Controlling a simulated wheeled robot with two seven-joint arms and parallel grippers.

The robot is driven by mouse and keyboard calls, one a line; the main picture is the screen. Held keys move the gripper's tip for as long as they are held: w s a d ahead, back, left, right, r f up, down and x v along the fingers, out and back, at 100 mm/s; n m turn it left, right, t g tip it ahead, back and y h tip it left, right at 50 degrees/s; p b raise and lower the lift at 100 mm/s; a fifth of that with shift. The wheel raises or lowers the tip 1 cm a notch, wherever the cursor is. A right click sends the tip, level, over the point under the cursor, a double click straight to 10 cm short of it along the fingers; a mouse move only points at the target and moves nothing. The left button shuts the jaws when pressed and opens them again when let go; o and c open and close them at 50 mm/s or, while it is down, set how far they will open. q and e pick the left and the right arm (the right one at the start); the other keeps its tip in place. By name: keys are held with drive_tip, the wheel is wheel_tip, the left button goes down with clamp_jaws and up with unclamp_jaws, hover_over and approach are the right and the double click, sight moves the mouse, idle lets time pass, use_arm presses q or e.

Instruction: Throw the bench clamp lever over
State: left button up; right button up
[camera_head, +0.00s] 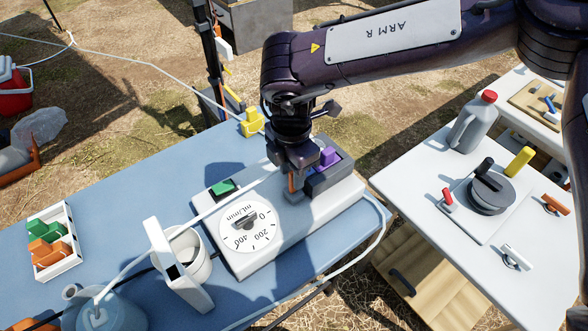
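My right gripper (293,190) points down at the far right part of the white pump box (262,238) on the blue bench, close to a dark block (328,176) with a purple piece (327,157). A narrow orange part shows at its fingers; I cannot tell whether it is held or how far the fingers are apart. I cannot make out for sure which part is the bench clamp lever. A yellow clamp-like piece (252,122) sits at the bench's far edge, partly beside my arm. My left gripper is not in view.
The pump box has a mL/min dial (247,221) and a green switch (223,188). A white beaker (190,255), a pale hose and a tray of green and orange pieces (68,262) are left. A white table (535,285) with a grey jug (470,125) and several coloured levers stands right.

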clamp_jaws()
drive_tip(key=shift+w+a+f+g+h+p, duration=0.1)
drive_tip(key=shift+w+a+g+h+p, duration=0.2)
drive_tip(key=shift+w+a+p, duration=0.2)
drive_tip(key=c, duration=0.6)
unclamp_jaws()
drive_tip(key=shift+w+a+f+g+h, duration=0.15)
drive_tip(key=shift+w+f+g, duration=0.05)
drive_tip(key=shift+w, duration=0.15)
drive_tip(key=shift+w+a+f+g+h, duration=0.1)
drive_tip(key=shift+w+f+g+h, duration=0.1)
drive_tip(key=shift+w, duration=0.1)
drive_tip(key=shift+c, duration=0.2)
drive_tip(key=shift+o, duration=0.4)
drive_tip(key=shift+w+a, duration=0.3)
drive_tip(key=shift+w, duration=0.05)
